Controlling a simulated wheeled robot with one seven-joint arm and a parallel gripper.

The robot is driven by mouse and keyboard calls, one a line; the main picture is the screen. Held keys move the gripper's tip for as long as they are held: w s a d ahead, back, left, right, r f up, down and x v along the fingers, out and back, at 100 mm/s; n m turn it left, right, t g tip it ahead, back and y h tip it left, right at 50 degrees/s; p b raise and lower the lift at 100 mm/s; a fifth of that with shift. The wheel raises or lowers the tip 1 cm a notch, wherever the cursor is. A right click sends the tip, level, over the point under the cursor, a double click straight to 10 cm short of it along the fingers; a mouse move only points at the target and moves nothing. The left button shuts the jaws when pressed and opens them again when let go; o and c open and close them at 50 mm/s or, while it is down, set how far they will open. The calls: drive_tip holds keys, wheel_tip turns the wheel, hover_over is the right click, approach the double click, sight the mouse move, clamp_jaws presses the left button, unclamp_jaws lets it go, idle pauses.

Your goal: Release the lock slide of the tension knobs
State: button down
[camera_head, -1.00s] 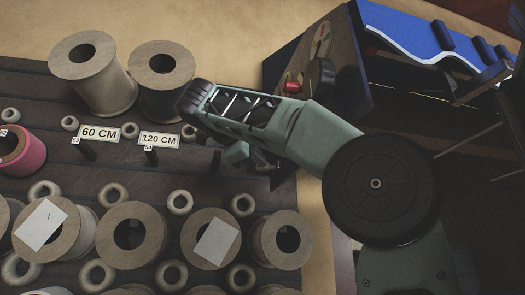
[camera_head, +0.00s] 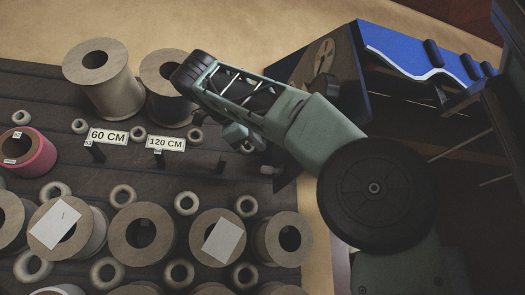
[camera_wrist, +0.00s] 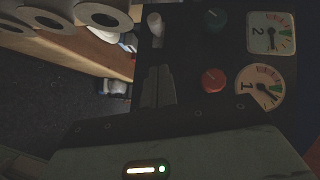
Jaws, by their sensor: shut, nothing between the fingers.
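In the wrist view the dark control panel carries a red knob (camera_wrist: 214,80), a dark green knob (camera_wrist: 215,20), gauge 1 (camera_wrist: 260,88) and gauge 2 (camera_wrist: 268,34). A pale rounded peg (camera_wrist: 155,26) stands left of the knobs; it may be the lock slide's handle, but I cannot be sure. My gripper (camera_wrist: 158,70) is shut and empty, its fingertips below the peg in the picture and apparently apart from it. In the head view the panel's gauge (camera_head: 322,54) and a dark knob (camera_head: 325,86) show beside my arm; the fingers are not clearly visible there.
The machine's blue top (camera_head: 430,55) is at upper right.

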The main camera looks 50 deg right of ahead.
drive_tip(key=shift+p+v, duration=0.4)
drive_tip(key=shift+v, duration=2)
